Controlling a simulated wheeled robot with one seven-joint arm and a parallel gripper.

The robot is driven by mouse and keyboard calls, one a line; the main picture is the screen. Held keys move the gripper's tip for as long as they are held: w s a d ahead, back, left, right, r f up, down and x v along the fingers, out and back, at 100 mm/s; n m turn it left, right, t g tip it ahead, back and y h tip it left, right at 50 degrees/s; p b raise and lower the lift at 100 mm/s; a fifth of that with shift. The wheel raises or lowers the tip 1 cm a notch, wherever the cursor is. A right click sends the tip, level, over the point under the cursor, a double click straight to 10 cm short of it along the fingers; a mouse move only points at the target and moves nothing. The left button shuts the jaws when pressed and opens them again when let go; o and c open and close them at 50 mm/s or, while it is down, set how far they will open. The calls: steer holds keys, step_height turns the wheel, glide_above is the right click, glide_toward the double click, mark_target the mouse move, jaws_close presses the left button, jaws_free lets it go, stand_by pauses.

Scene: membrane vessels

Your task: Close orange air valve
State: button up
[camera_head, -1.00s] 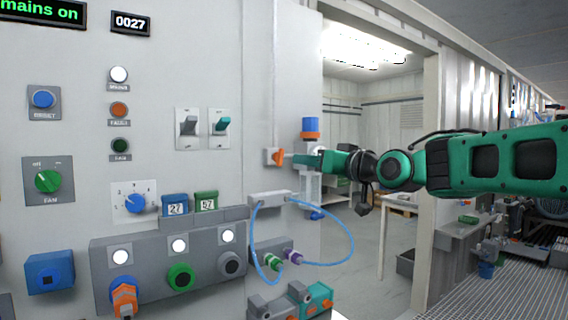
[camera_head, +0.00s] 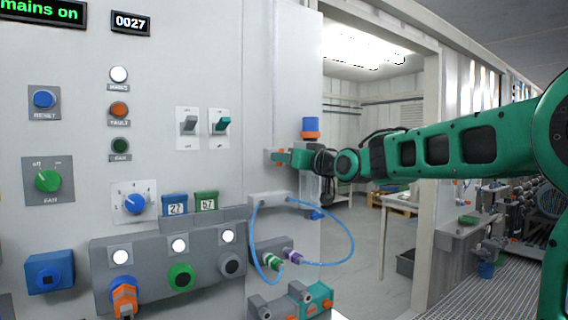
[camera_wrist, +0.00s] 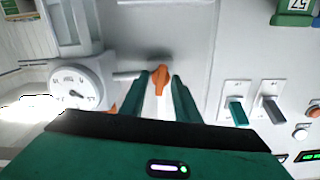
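The orange air valve handle (camera_wrist: 160,80) shows in the wrist view, standing out from the grey wall panel on a thin horizontal pipe. The green fingers of my gripper (camera_wrist: 160,76) are on either side of it. A narrow gap shows between the handle and each finger, so my gripper looks open around it. In the head view, my gripper (camera_head: 284,157) is at the valve (camera_head: 268,157), beside the panel's right edge, and hides most of the handle.
A round white pressure gauge (camera_wrist: 78,92) is left of the handle in the wrist view. Two toggle switches (camera_head: 189,125) are on the panel left of the valve. A blue-and-orange unit (camera_head: 310,128) stands just above my gripper. A blue hose (camera_head: 344,255) loops below.

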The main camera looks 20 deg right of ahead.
steer(key=c, duration=0.7)
steer(key=shift+m, duration=0.5)
steer(key=shift+d+f+m, duration=0.1)
steer(key=shift+m, duration=3.65)
steer(key=shift+d+f+m, duration=0.1)
steer(key=shift+m, duration=3.65)
steer(key=shift+o, duration=0.2)
